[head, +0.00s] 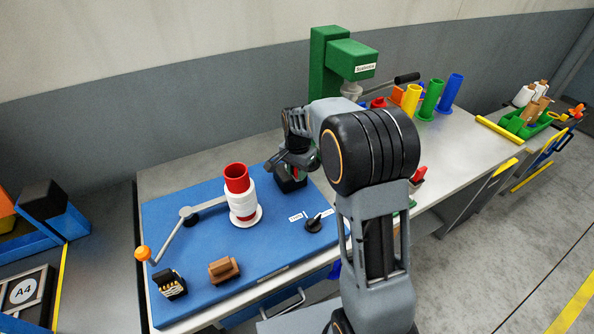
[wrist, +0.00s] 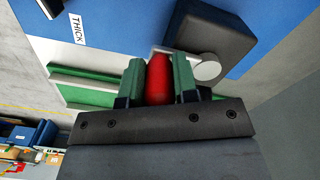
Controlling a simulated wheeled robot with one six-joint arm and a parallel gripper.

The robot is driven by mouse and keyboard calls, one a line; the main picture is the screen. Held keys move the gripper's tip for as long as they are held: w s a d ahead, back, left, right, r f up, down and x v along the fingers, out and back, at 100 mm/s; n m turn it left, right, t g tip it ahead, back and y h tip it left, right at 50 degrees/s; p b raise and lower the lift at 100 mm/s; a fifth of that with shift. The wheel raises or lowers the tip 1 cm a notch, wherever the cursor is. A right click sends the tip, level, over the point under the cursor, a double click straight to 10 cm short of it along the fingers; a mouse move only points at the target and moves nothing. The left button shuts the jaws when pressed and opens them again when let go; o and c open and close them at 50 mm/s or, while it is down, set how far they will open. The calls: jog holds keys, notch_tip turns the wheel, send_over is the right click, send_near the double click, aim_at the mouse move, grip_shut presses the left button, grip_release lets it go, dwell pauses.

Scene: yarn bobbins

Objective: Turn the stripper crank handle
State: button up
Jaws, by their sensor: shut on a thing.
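My gripper (wrist: 158,68) is shut on a red crank handle (wrist: 159,85), which lies between its two green fingers. A light crank arm leads from the handle to a round grey hub (wrist: 208,67) on the side of a dark box (wrist: 213,35). In the head view my gripper (head: 284,165) is at the dark box (head: 291,184), near the right back of the blue mat (head: 205,262).
A red and white bobbin (head: 242,195) stands on the mat beside a winder crank with an orange knob (head: 143,254). A green machine (head: 326,70) with a black-ended lever stands behind. Coloured tubes (head: 431,100) stand to the right. My arm covers part of the table.

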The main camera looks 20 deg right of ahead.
jog(key=shift+d+n, duration=0.15)
jog(key=shift+n, duration=0.15)
jog(key=shift+c, duration=0.3)
jog(key=shift+w+d+n, duration=0.15)
jog(key=shift+d+n, duration=0.3)
jog(key=shift+n, duration=0.55)
jog(key=w+d+n+p, duration=0.2)
jog(key=w+n, duration=0.6)
jog(key=n, duration=1.3)
jog(key=shift+w, duration=0.35)
jog(key=shift+a, duration=0.1)
jog(key=o, duration=0.9)
